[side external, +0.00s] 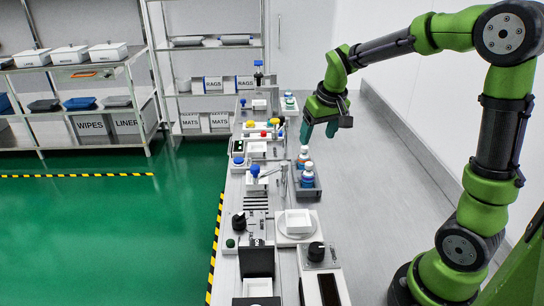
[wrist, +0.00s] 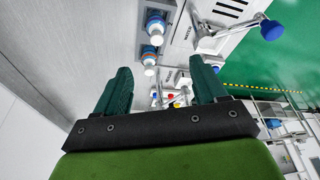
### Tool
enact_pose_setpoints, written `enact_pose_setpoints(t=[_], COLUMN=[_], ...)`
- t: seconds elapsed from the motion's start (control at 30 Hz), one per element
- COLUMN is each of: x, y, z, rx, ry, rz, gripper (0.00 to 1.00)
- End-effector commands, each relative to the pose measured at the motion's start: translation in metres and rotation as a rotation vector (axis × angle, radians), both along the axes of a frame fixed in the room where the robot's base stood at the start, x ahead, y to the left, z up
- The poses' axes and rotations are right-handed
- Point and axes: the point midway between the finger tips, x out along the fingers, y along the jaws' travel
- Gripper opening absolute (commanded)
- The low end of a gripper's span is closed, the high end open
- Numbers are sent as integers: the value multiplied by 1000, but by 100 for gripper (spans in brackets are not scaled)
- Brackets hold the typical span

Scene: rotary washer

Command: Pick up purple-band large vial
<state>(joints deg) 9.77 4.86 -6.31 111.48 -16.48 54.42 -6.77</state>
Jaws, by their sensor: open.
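My gripper (side external: 319,132) is open and empty, held in the air above the bench, with its dark green fingers apart; they also show in the wrist view (wrist: 160,90). Below it, two capped vials stand upright in a grey tray (side external: 309,193). The nearer vial (side external: 307,176) is blue with a white cap, and the farther vial (side external: 302,157) has orange and blue on it. In the wrist view a blue vial (wrist: 155,24) and a blue-and-orange vial (wrist: 150,53) lie beyond the fingers. I cannot make out a purple band on either.
A blue-knobbed lever (side external: 255,170) stands left of the vials. Behind are small stations with coloured knobs (side external: 264,134). A white dish on a round plate (side external: 297,222) and a black-knob unit (side external: 317,252) stand nearer. The bench (side external: 375,200) right of the tray is clear.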

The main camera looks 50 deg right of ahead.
Motion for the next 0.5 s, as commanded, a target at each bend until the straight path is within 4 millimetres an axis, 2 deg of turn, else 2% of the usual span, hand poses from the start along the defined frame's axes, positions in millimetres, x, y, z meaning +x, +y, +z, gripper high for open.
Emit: enact_pose_setpoints(t=[0.1,0.3,0.5], x=[6,17,25], y=[-3,-8,-10], z=[-27,-68,-91], rx=[2,4,3], ry=[7,5,1], rz=[1,-2,-1], gripper=[71,71,71])
